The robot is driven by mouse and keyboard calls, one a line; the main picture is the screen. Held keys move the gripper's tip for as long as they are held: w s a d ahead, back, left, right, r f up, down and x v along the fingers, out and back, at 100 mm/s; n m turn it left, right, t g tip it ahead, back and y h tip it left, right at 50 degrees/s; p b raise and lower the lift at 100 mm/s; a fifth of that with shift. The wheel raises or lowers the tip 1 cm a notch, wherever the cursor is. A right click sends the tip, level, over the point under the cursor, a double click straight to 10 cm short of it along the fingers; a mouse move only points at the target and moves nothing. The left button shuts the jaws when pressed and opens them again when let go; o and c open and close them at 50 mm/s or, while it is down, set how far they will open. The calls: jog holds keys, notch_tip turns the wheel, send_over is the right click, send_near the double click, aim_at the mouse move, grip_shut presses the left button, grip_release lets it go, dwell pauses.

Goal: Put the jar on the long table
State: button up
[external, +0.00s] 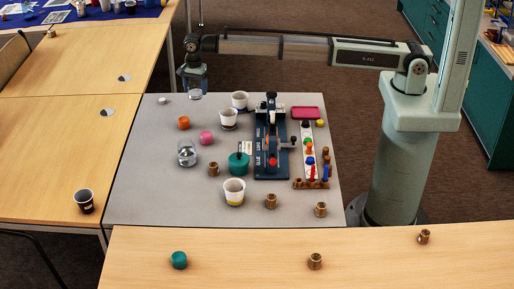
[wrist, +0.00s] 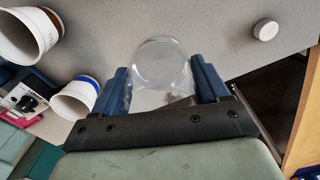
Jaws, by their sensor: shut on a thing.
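My gripper (external: 195,86) is shut on a clear glass jar (external: 195,95) and holds it above the far left part of the grey table (external: 135,195). In the wrist view the jar (wrist: 160,62) sits between the two blue fingers of my gripper (wrist: 162,88). A second clear jar (external: 187,155) stands on the grey table, left of the middle. A long wooden table (external: 60,145) runs along the left, and another wooden table (external: 370,255) lies across the front. I cannot tell which one the task names.
White paper cups (external: 229,121), a blue press (external: 271,150), an orange lid (external: 183,122), a pink lid (external: 207,138) and a teal pot (external: 239,163) crowd the grey table.

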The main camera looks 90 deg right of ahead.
jog(key=shift+r, duration=1.85)
